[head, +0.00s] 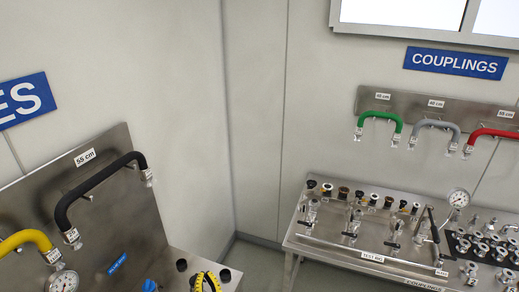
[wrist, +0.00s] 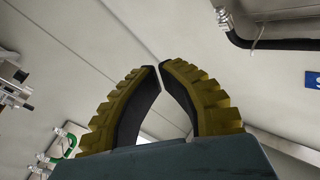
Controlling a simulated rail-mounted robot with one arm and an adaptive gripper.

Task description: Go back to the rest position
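My gripper (wrist: 160,67) shows in the wrist view with two curved yellow fingers lined with black pads. Its fingertips meet or nearly meet, and the space between the fingers holds nothing. In the head view, what look like its yellow and black fingers (head: 207,282) show at the bottom edge, by the right end of the left bench. The rest of my arm is out of that view. No rest position is marked in either view.
A steel panel at left carries a black hose (head: 95,187) and a yellow hose (head: 25,240). A coupling bench (head: 330,246) with fittings and gauge stands at right, below green (head: 380,116), grey (head: 436,124) and red (head: 492,133) hoses. Bare floor (head: 255,262) lies between.

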